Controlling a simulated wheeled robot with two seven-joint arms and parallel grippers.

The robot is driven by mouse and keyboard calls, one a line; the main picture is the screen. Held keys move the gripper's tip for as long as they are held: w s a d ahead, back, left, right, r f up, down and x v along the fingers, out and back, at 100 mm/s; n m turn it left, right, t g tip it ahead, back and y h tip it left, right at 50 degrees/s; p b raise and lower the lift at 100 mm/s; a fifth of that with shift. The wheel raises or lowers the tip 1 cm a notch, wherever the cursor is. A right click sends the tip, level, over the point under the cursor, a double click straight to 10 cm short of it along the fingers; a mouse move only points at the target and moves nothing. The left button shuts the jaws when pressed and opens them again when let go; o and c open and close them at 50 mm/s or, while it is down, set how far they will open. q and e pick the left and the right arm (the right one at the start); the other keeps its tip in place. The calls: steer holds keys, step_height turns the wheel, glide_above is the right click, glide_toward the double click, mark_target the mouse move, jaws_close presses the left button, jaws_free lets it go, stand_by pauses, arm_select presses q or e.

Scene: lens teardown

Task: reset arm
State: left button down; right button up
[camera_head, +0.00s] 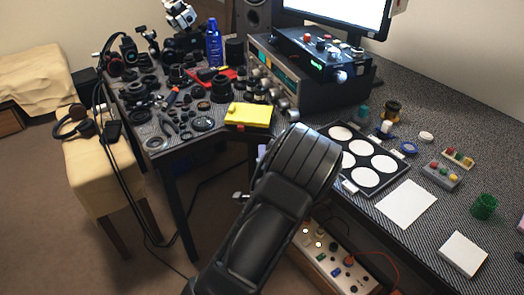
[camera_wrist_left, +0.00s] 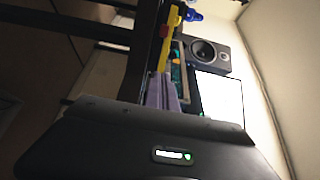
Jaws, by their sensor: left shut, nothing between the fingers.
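My left arm (camera_head: 265,215) comes up from the bottom middle of the head view and stands in front of the desk's front edge. Its dark wrist covers most of the left gripper; only a small lavender part of the gripper (camera_head: 262,152) shows beside it. In the left wrist view the lavender fingers of the left gripper (camera_wrist_left: 163,92) are together, shut and empty, pointing towards the desk edge. My right gripper is in neither view.
The desk (camera_head: 455,205) carries a yellow box (camera_head: 249,115), a black tray with white discs (camera_head: 375,188), a white card (camera_head: 407,204) and several lens parts. A power strip box (camera_head: 330,262) is below.

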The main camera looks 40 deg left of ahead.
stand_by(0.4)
arm_select(q)
steer(key=s+d+f+n+g+h+p, duration=0.1)
steer(key=s+d+f+n+g+h, duration=0.25)
steer(key=d+f, duration=0.6)
steer(key=s+d+f+n+g+h+p, duration=0.1)
steer(key=s+d+f+n+g+h, duration=0.3)
steer(key=d+f, duration=0.55)
steer(key=s+d+n+g+h+p, duration=0.4)
steer(key=s+d+h+p, duration=0.3)
steer(key=s+d, duration=1.2)
steer(key=shift+s+d+g+h, duration=0.25)
steer(key=shift+s+g+h, duration=0.4)
steer(key=shift+s+h, duration=0.25)
steer(key=shift+a, duration=0.1)
